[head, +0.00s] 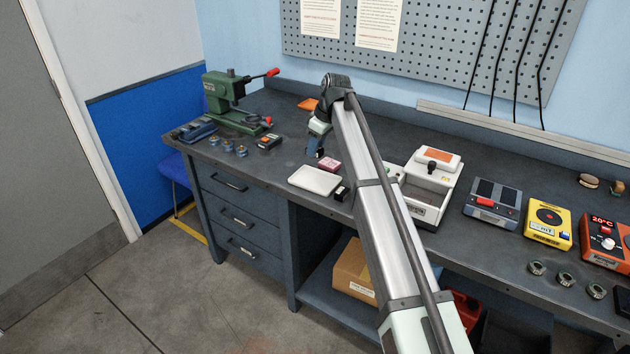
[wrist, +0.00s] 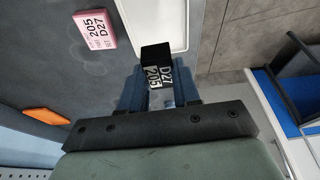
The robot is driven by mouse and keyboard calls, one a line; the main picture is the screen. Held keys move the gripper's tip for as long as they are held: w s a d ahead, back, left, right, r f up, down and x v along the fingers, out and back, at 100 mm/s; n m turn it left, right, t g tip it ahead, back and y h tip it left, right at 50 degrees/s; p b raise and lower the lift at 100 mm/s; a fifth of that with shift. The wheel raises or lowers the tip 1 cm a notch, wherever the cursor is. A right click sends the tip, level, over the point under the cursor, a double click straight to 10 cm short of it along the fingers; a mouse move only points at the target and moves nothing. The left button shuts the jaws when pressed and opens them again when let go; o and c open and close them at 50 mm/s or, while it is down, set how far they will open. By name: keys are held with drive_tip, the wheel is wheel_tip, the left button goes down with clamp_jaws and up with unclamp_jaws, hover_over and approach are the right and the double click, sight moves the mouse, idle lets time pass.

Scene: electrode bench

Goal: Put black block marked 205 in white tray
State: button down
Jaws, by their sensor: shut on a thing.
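A black block marked 205 and D27 (wrist: 158,75) sits between the blue fingers of my gripper (wrist: 160,92) in the wrist view. My gripper is shut on it. In the head view my gripper (head: 315,150) is above the bench, just behind the white tray (head: 312,181); the held block is hard to make out there. The tray's near part also shows in the wrist view (wrist: 178,22), beyond the block, which overlaps its edge in the picture. Whether block and tray touch, I cannot tell.
A small black block (head: 341,193) stands at the tray's right end. An orange item (head: 308,104) lies at the back. A green press (head: 232,100) stands left, a white device (head: 432,185) right.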

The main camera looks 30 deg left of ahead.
sight(313, 181)
drive_tip(key=shift+f, duration=4.95)
drive_tip(key=shift+f, duration=0.1)
drive_tip(key=c, duration=0.8)
unclamp_jaws()
drive_tip(key=v, duration=1.2)
drive_tip(key=shift+d, duration=0.1)
